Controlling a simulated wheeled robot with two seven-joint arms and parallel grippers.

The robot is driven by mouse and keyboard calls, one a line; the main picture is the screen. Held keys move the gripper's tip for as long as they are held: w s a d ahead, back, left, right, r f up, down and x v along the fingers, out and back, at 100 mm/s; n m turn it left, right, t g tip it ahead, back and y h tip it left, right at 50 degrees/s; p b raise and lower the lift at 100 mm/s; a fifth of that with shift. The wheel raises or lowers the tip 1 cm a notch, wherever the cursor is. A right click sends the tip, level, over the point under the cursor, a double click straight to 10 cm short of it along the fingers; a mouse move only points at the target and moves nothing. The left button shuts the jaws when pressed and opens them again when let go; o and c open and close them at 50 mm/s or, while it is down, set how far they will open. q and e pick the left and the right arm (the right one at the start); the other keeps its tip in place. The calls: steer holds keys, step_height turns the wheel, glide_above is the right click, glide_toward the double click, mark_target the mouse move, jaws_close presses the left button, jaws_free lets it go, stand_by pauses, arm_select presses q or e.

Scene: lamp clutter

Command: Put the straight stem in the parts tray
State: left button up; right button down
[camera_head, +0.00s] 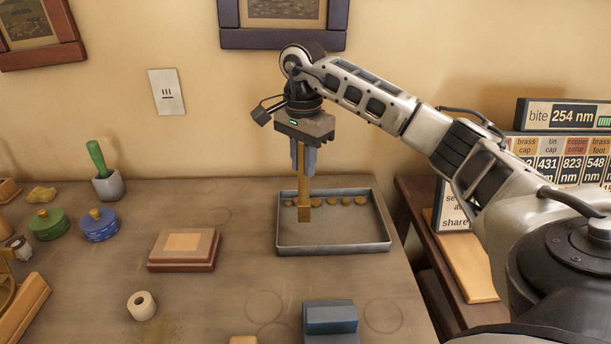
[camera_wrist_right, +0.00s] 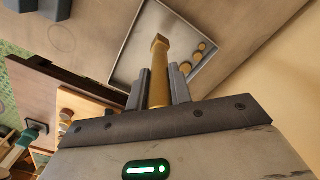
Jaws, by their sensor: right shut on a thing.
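My right gripper (camera_head: 304,165) is shut on a straight brass-coloured stem (camera_head: 304,205), which hangs upright from the jaws. The stem also shows in the right wrist view (camera_wrist_right: 159,75), between the two grey fingers (camera_wrist_right: 159,88). The grey parts tray (camera_head: 340,250) lies on the table below the gripper, and the stem's lower end is over its left part. I cannot tell whether the stem touches the tray floor. Several small round brown pieces (camera_head: 345,201) lie in a row along the tray's far side. My left gripper is out of view.
Left of the tray lie a brown stacked block (camera_head: 184,250), blue tin (camera_head: 99,225), green tin (camera_head: 48,224) and a mortar with a green pestle (camera_head: 107,183). A dark blue block (camera_head: 331,319) stands in front of the tray. A side shelf (camera_head: 466,262) is at right.

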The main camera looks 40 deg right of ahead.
steer(key=f, duration=0.1)
steer(key=d+f, duration=0.1)
steer(key=f, duration=0.1)
steer(key=shift+w+f, duration=0.1)
steer(key=shift+w, duration=0.1)
steer(key=shift+a+f, duration=0.1)
steer(key=shift+f, duration=0.35)
steer(key=shift+f, duration=0.15)
steer(key=c, duration=1.3)
jaws_free()
steer(key=shift+o, duration=0.2)
step_height(320, 180, up, 12)
steer(key=shift+r+p, duration=0.1)
steer(key=shift+p, duration=0.55)
